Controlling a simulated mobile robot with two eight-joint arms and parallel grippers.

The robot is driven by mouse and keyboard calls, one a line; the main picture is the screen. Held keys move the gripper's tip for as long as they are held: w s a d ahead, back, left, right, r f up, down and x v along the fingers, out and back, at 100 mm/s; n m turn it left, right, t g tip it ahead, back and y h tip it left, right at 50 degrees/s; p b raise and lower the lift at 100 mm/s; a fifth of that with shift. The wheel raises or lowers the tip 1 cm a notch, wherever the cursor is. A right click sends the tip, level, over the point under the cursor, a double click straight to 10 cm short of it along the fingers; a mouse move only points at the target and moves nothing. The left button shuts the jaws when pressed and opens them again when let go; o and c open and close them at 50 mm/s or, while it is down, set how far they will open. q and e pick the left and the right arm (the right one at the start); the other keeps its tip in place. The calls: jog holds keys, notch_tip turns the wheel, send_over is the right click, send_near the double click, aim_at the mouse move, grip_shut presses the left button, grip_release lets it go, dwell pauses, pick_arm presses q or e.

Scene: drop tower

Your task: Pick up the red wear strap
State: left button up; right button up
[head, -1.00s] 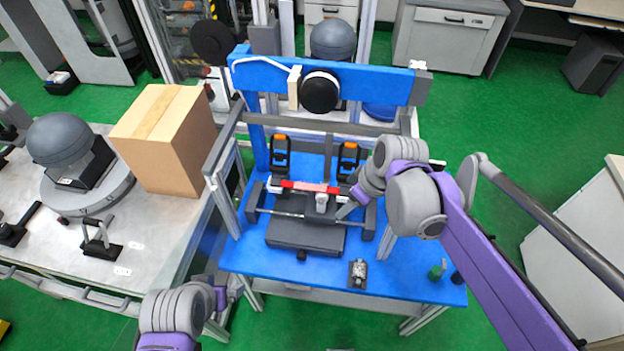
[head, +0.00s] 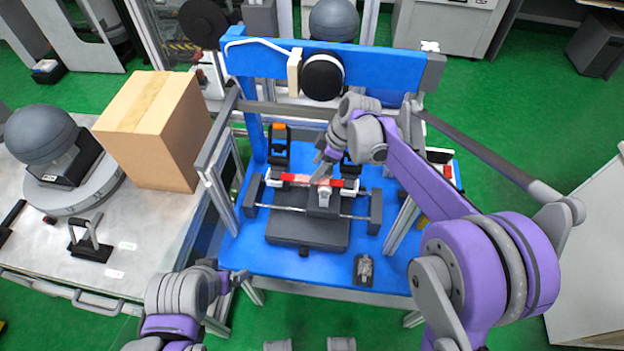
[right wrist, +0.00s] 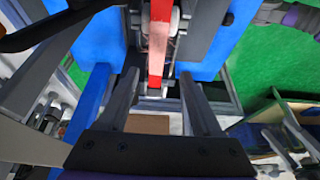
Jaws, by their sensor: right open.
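The red wear strap (head: 292,178) lies across the dark fixture on the blue stand, running left to right with white ends. My right gripper (head: 320,176) points down at the strap's middle and hides part of it. In the right wrist view the strap (right wrist: 158,45) is red and pinkish and runs lengthwise into the space between the tips of the open right gripper (right wrist: 157,75). A gap shows on both sides, so the fingers are not closed on it. My left gripper (head: 238,279) is low at the left, away from the strap, and its jaws are unclear.
The blue stand (head: 385,65) has an upright frame and crossbar behind the strap. A black clip with an orange top (head: 279,145) stands behind the strap's left part. A small metal part (head: 364,268) sits at front right. A cardboard box (head: 150,130) is on the left table.

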aim_at(306, 178)
jog(key=x, duration=0.5)
jog(key=shift+w+a, duration=0.15)
jog(key=shift+w, duration=0.2)
grip_shut()
